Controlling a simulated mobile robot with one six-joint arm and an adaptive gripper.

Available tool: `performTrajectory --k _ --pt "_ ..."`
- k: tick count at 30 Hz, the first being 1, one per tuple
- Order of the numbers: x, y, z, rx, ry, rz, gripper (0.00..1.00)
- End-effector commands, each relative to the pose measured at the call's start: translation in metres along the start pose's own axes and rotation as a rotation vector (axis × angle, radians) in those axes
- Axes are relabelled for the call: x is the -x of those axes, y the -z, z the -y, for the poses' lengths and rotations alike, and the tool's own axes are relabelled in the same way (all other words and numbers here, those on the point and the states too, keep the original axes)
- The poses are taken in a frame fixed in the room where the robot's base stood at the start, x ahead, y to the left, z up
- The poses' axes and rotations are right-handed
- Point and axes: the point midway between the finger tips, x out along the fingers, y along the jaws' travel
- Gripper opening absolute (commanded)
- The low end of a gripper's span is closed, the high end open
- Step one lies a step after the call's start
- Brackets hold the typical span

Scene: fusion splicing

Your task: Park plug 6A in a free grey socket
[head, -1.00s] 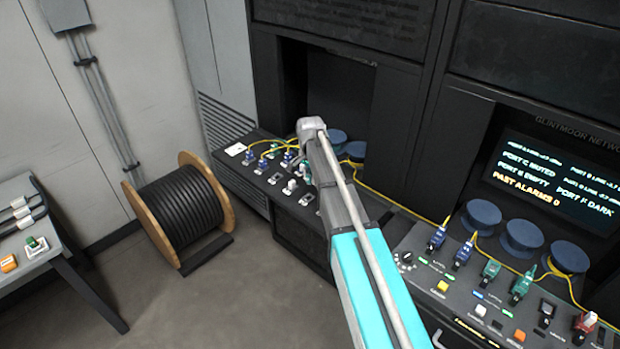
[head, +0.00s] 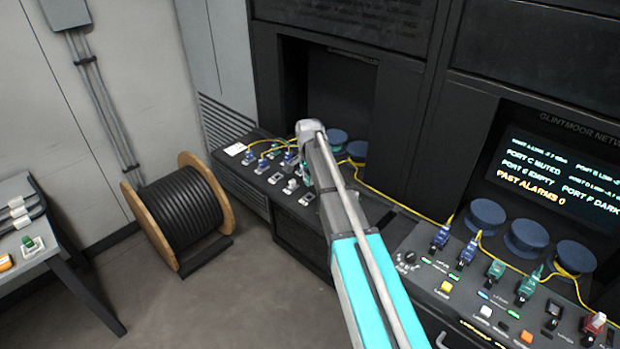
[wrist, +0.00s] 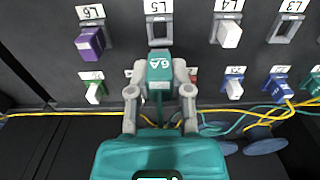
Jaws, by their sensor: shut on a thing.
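Plug 6A (wrist: 159,68) is teal with a white 6A label. It is held between the two grey fingers of my gripper (wrist: 159,78) in the wrist view. Straight ahead of the plug, a little apart from it, is the socket L5 (wrist: 160,31), grey-framed and empty. The socket L3 (wrist: 284,28) at the upper right is also grey-framed and looks empty. L6 holds a purple plug (wrist: 90,43) and L4 holds a white plug (wrist: 230,34). In the head view my arm hides most of the gripper and plug.
A lower row holds a green-and-white plug (wrist: 95,92), a blue-and-white plug (wrist: 234,90) and a blue plug (wrist: 282,92). Yellow and teal cables cross below and right of the gripper. A cable drum (head: 178,214) stands on the floor left of the panel.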

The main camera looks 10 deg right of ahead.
Motion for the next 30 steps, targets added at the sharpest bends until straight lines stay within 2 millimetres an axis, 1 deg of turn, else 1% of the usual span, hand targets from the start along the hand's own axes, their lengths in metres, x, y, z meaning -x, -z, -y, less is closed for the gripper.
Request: performTrajectory --k 1,18,24,30 --pt "-0.006 0.0 0.0 0.0 0.0 0.0 0.0" --pt "-0.045 0.001 -0.001 -0.001 0.0 0.0 0.0" --pt "-0.052 0.001 -0.001 -0.002 0.0 0.0 0.0" --pt "-0.053 0.001 -0.001 -0.002 0.0 0.0 0.0"
